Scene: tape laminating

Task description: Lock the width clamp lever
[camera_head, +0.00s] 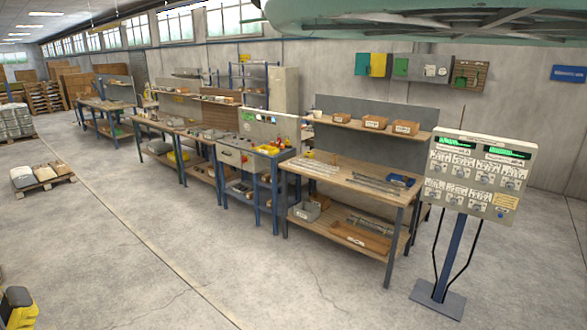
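I cannot make out a width clamp lever anywhere in the head view. A control panel (478,173) with green displays and several dials stands on a blue post at the right. A wooden workbench (345,186) with metal bars on it stands left of the panel. A blue bench (257,152) with small tools and a grey box stands further left. My gripper is not in view, so its state does not show.
More workbenches (168,128) run along the wall to the back left. A pallet with sacks (42,177) lies on the left floor. A yellow and black object (18,309) is cut off at the lower left. The concrete floor (150,260) in front is clear.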

